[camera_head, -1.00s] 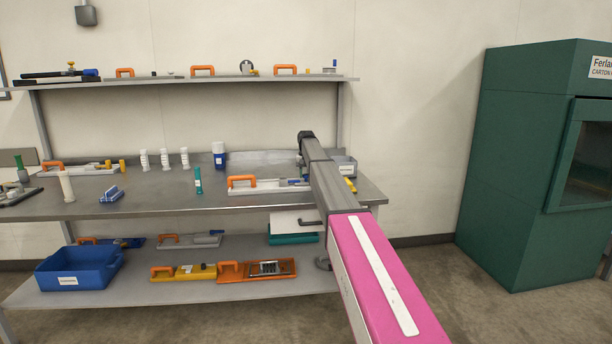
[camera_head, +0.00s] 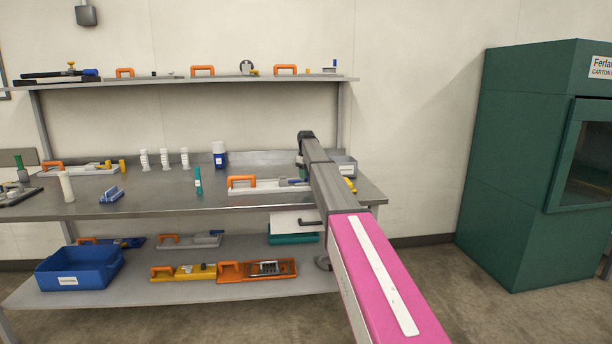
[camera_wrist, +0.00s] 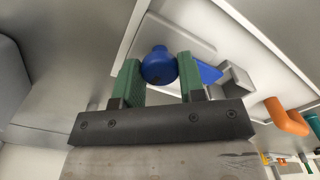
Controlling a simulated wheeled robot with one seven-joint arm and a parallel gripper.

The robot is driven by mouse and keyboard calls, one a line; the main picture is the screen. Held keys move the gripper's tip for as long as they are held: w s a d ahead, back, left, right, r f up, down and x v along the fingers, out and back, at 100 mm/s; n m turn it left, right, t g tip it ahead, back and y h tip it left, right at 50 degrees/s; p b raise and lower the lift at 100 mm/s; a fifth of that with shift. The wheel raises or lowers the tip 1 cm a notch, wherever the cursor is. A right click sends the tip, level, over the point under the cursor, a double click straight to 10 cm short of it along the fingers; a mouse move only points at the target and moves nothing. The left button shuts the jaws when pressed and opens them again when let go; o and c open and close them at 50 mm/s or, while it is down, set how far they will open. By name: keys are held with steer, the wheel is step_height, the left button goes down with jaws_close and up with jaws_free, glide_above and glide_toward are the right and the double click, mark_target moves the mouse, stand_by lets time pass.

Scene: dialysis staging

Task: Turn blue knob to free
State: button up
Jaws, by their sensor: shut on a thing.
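The blue knob (camera_wrist: 158,66) sits on a white board (camera_wrist: 188,38) in the wrist view. My gripper (camera_wrist: 158,76) has its two green fingers shut on it, one on each side. A flat blue piece (camera_wrist: 208,73) shows just beyond the right finger; I cannot tell whether it joins the knob. In the head view the white board (camera_head: 265,187) with its orange handle (camera_head: 242,181) lies on the bench top, with a bit of blue (camera_head: 296,182) at its right end. My arm hides most of the gripper and the knob there.
The orange handle (camera_wrist: 287,117) and a grey block (camera_wrist: 236,80) are right of my fingers in the wrist view. A teal bottle (camera_head: 198,181) stands left of the board on the bench (camera_head: 150,205). A grey bin (camera_head: 344,166) is close behind my arm.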

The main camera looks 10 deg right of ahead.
steer(key=shift+n, duration=0.7)
steer(key=o, duration=0.9)
steer(key=shift+o, duration=0.2)
steer(key=shift+r, duration=0.15)
step_height(320, 180, up, 11)
steer(key=shift+f, duration=0.2)
steer(key=shift+s, duration=0.1)
